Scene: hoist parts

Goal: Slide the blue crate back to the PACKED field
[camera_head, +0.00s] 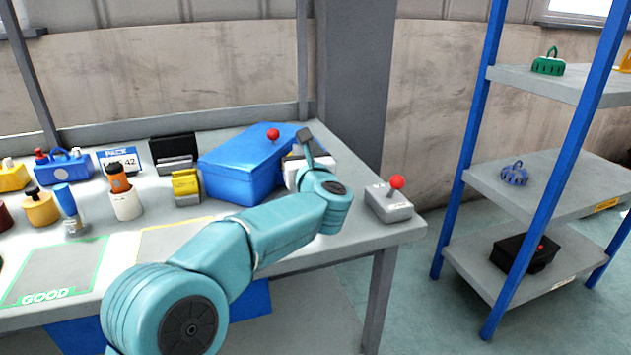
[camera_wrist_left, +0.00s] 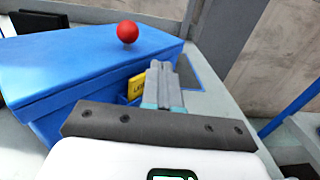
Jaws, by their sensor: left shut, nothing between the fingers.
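The blue crate (camera_head: 240,165) stands closed on the workbench, with a red ball (camera_head: 273,134) on top of its lid. In the left wrist view the crate (camera_wrist_left: 70,65) fills the left side, and a yellow label (camera_wrist_left: 136,88) shows on its near side. My left gripper (camera_head: 305,137) is at the crate's right side. Its fingers (camera_wrist_left: 163,85) are shut and empty, close beside the label; contact cannot be told. A blue marking (camera_wrist_left: 205,72) on the bench shows beyond the fingers, but no PACKED lettering is readable. My right gripper is not in view.
A grey box with a red knob (camera_head: 390,203) stands at the bench's right corner. A yellow-and-grey block (camera_head: 186,187), a white-and-orange bottle (camera_head: 122,195) and a black case (camera_head: 172,148) stand left of the crate. The GOOD field (camera_head: 55,270) is clear. Shelves (camera_head: 545,185) stand right.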

